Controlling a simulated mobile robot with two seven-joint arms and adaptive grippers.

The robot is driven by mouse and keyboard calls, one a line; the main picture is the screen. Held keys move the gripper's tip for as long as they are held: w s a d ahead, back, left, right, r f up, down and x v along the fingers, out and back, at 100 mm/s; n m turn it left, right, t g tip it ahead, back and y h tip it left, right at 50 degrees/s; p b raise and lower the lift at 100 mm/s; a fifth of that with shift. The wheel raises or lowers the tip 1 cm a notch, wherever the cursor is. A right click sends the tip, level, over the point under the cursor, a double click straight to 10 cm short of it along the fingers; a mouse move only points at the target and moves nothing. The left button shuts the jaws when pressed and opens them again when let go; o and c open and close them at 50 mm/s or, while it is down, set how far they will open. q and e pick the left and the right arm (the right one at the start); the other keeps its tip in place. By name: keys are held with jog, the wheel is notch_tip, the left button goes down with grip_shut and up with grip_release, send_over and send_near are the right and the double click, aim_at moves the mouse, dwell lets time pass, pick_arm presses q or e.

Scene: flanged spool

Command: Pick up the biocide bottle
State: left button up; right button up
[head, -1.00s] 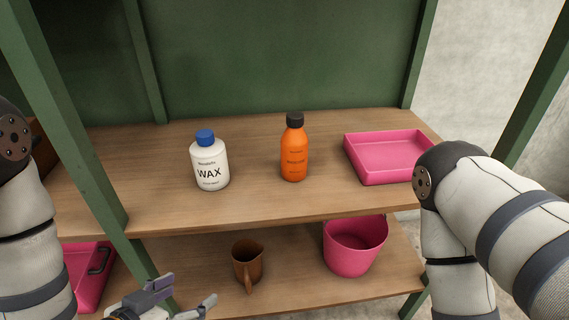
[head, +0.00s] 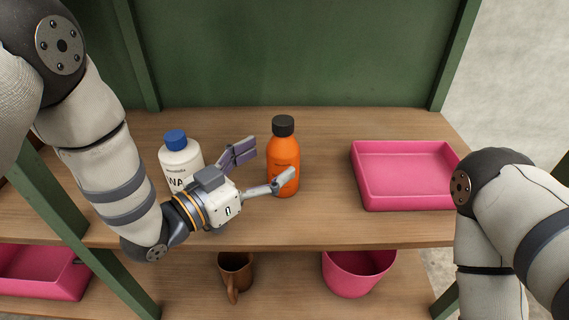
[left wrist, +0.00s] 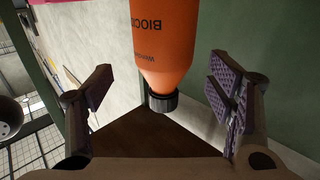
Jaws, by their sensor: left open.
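The biocide bottle (head: 283,152) is orange with a black cap and stands upright on the upper wooden shelf. Its label partly reads "BIOC" in the left wrist view (left wrist: 163,38), where it appears upside down. My left gripper (head: 272,163) is open beside the bottle, its fingers pointing toward it from the left. One fingertip overlaps the lower front of the bottle in the head view. In the left wrist view the bottle shows between the two spread fingers (left wrist: 160,95), with visible gaps on both sides. My right gripper is not in view.
A white wax bottle (head: 180,157) with a blue cap stands close behind my left gripper. A pink tray (head: 408,200) is to the right on the same shelf. A brown mug (head: 236,272) and pink bucket (head: 357,276) are on the lower shelf. Green posts frame the shelves.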

aim_at(277, 138)
pick_arm(q)
jog(key=x, duration=0.4)
jog(key=shift+w+d+f, duration=0.15)
jog(key=shift+w+f, duration=0.05)
jog(key=shift+w, duration=0.2)
jog(key=shift+w+d, duration=0.15)
jog(key=shift+w, duration=0.05)
jog(key=shift+r, duration=0.1)
jog(key=c, duration=1.5)
jog(key=shift+r, duration=1.75)
jog(key=shift+c, duration=0.2)
jog(key=s+a+r+p, duration=0.1)
jog(key=s+a+r, duration=0.1)
jog(key=s+r, duration=0.2)
jog(key=s+a+r+p, duration=0.2)
jog(key=s+r, duration=0.3)
jog(key=s, duration=0.4)
jog(key=shift+a+r, duration=0.25)
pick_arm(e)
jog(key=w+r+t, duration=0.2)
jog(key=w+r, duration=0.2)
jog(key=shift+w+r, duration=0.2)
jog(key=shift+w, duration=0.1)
